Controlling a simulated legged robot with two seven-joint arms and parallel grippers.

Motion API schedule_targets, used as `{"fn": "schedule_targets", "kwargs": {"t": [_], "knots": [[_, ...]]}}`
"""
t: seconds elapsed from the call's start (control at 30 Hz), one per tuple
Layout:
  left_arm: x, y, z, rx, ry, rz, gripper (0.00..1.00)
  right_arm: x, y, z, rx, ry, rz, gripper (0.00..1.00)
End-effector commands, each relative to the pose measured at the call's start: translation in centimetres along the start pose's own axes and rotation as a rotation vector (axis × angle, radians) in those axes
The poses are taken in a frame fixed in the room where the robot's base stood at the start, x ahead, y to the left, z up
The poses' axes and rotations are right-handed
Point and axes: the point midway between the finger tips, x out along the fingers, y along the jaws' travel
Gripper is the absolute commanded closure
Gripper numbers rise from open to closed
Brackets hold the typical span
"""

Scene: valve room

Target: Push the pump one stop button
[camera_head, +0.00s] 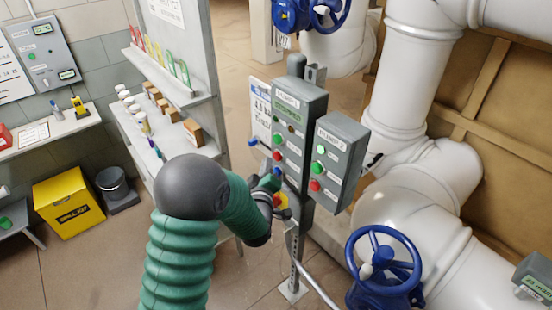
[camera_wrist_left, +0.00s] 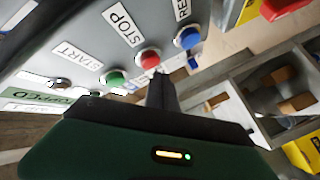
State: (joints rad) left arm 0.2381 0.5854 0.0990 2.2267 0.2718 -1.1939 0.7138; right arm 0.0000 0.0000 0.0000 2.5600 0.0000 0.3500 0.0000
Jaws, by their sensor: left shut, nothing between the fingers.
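The pump 1 control box (camera_head: 300,105) is grey, on a post, with green, red and blue buttons on its front. In the left wrist view its panel shows a green START button (camera_wrist_left: 114,78), a red STOP button (camera_wrist_left: 150,59) and a blue button (camera_wrist_left: 187,38). My left gripper (camera_head: 272,182) is shut and empty at the lower front of the box. In the wrist view its closed fingertips (camera_wrist_left: 162,76) sit right by the red STOP button, overlapping its lower edge. I cannot tell whether they touch it. My right gripper is not in view.
The pump 2 box (camera_head: 338,160) stands just right of the pump 1 box. A blue valve wheel (camera_head: 384,262) and white pipes (camera_head: 412,75) fill the right. A shelf (camera_head: 172,135) with small items stands left. A yellow bin (camera_head: 68,203) is on the floor.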

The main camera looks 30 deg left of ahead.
Motion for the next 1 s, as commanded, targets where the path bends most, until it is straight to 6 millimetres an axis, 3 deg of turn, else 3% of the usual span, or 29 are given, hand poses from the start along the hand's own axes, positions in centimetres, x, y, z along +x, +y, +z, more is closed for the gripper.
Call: {"fn": "schedule_targets", "kwargs": {"t": [0.27, 0.73, 1.0], "knots": [[-0.1, -0.1, -0.1, 0.0, 0.0, -0.001, 1.0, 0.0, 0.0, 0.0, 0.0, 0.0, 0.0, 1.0], [-3.1, -2.4, -2.3, 0.0, 0.001, -0.001, 1.0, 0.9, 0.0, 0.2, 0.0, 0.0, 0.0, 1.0], [-3.5, -2.6, -2.6, 0.0, 0.0, -0.001, 1.0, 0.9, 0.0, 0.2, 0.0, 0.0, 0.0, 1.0]]}}
